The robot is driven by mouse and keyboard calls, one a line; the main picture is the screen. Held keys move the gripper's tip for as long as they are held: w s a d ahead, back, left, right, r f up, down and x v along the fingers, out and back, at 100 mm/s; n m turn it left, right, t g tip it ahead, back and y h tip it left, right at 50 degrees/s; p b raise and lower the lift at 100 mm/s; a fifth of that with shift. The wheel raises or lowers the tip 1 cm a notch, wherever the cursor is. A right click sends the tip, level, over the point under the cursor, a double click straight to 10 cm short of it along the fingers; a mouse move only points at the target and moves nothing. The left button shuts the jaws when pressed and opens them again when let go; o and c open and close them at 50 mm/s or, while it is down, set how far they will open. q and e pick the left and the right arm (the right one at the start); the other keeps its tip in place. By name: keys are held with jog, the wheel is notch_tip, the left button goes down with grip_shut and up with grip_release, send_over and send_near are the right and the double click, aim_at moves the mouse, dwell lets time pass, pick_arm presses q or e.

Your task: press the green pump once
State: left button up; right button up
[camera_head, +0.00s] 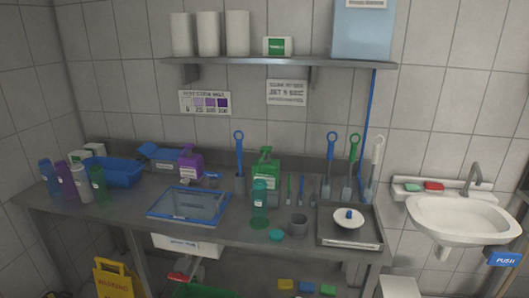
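The green pump (266,168) is a green bottle with a green pump head on top. It stands upright near the back of the grey counter, right of the middle. A clear green bottle (260,205) stands in front of it and hides part of its lower body. A purple pump bottle (190,163) stands further left at the back. Neither of my grippers shows in the head view, so I cannot see whether they are open or shut.
Blue, green and white brushes stand behind. A shelf (270,62) hangs above; a sink (462,215) is at right.

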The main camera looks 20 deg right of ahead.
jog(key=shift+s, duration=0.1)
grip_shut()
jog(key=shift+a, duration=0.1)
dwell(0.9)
